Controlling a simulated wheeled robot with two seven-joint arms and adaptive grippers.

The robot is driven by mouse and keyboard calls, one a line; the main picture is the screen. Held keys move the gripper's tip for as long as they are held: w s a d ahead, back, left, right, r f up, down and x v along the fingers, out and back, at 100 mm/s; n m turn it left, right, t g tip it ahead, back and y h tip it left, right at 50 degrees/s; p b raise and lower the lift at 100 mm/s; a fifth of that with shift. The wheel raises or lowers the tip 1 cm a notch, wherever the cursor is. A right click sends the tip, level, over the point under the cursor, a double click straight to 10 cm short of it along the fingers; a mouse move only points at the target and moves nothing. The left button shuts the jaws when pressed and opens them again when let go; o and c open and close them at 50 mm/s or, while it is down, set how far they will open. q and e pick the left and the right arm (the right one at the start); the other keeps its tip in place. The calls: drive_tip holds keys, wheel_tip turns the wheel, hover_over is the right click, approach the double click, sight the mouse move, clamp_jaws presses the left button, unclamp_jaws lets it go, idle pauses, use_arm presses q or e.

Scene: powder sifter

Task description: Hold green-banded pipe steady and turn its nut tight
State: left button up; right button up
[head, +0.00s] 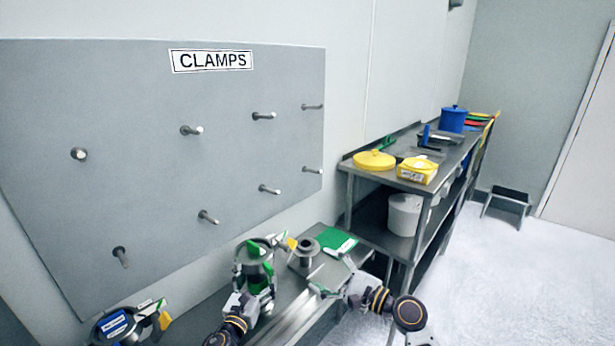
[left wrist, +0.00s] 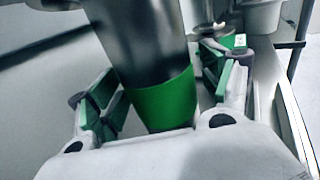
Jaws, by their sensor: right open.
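The green-banded pipe (head: 254,272) stands upright at the table's left part, a dark metal cylinder. In the left wrist view its green band (left wrist: 165,103) is between the fingers. My left gripper (head: 257,291) is around the pipe with its green pads (left wrist: 165,92) apart. Small gaps show between the pads and the band. A clamp with a yellow-orange nut (head: 292,242) is at the pipe's top right; its detail is too small to tell. My right gripper (head: 330,275) is open and empty, over the table to the right of the pipe, apart from the nut.
A metal flanged piece (head: 304,252) stands just right of the pipe, with a green mat (head: 336,240) behind. Another piece with a yellow part (head: 164,320) is at lower left. The clamp board (head: 160,130) with bare pegs backs the table. A shelf (head: 400,180) stands right.

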use_arm(q)
drive_tip(key=shift+s, duration=0.15)
drive_tip(key=v, duration=1.1)
drive_tip(key=shift+s+a, duration=0.2)
drive_tip(key=shift+s, duration=0.15)
idle(0.7)
idle(0.5)
